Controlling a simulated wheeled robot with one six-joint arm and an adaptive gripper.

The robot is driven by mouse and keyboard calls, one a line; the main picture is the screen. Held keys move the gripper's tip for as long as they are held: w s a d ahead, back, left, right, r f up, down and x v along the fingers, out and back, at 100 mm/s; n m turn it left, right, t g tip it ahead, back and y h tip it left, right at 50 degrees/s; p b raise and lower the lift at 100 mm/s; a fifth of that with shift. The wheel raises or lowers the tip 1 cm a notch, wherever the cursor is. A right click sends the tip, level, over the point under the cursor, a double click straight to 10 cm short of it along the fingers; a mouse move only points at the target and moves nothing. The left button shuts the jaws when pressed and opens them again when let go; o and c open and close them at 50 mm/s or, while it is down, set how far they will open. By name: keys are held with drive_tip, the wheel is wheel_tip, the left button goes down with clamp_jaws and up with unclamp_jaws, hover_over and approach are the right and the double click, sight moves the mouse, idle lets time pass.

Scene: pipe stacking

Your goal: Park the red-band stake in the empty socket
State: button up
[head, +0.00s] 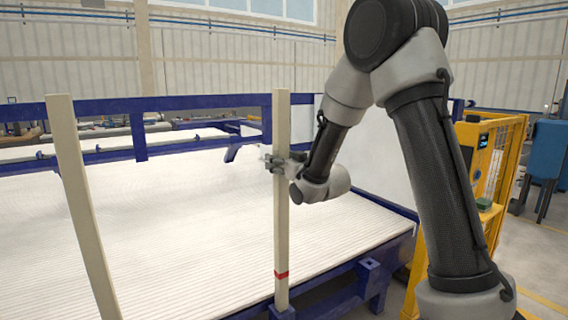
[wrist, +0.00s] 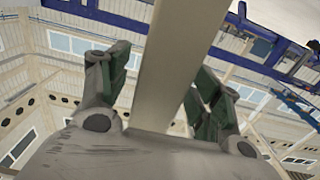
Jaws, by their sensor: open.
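The red-band stake (head: 281,220) is a pale upright post with a red band near its lower end. Its foot meets the blue frame at the front edge of the bed, where I cannot clearly see a socket. My gripper (head: 276,163) is at the stake's upper middle in the head view. In the wrist view my gripper's open fingers (wrist: 155,90) stand on both sides of the stake (wrist: 172,75), with gaps visible. A second pale stake (head: 82,205) without a visible band leans slightly at the left.
The white ribbed bed (head: 180,230) lies behind the stakes, edged by a blue frame rail (head: 190,103). A yellow guard frame (head: 500,170) and a blue cabinet (head: 547,150) stand at the right. Open floor shows at the lower right.

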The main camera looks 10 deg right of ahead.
sight(284, 94)
clamp_jaws()
drive_tip(key=shift+r, duration=10.55)
